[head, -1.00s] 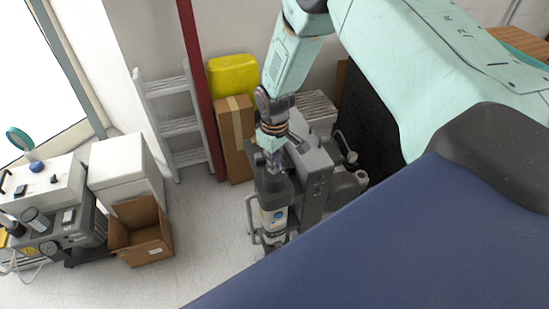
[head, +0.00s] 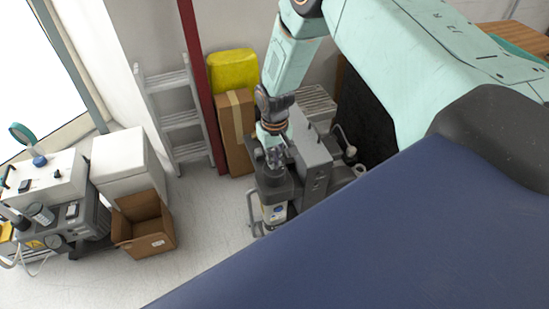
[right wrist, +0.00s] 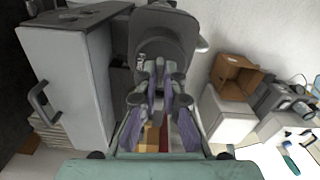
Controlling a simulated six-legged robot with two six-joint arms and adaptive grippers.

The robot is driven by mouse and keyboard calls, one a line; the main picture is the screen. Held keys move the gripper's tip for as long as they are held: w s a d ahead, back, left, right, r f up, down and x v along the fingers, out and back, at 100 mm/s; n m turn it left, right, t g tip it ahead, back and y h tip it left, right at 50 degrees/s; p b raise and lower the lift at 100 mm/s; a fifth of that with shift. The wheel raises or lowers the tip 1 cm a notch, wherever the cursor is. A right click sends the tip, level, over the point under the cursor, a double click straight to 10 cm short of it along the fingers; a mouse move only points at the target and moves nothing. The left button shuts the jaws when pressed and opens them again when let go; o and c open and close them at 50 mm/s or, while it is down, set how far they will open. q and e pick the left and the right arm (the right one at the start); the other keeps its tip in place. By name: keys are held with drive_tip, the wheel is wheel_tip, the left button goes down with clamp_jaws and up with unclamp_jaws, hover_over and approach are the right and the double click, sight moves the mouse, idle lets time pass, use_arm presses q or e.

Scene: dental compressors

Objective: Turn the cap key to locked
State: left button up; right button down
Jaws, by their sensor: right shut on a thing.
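The compressor unit has a grey canister (head: 275,213) with a pale label and a dark grey cap (head: 268,181) at its top. In the right wrist view the cap (right wrist: 163,32) is a rounded dark grey shape just beyond the fingers. My right gripper (head: 274,158) points down at the top of the cap. In the right wrist view its fingertips (right wrist: 159,70) are close together in front of the cap, shut on what seems to be the cap key. The key itself is hidden between the fingers, so its angle cannot be told. My left gripper is not in view.
A grey cabinet (head: 309,150) stands right beside the canister. A brown carton (head: 235,130), a yellow case (head: 233,70) and a ladder (head: 176,120) are behind.

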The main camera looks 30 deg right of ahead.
idle(0.9)
drive_tip(key=c, duration=1.5)
unclamp_jaws()
drive_tip(key=shift+o, duration=0.2)
wheel_tip(320, 180, up, 12)
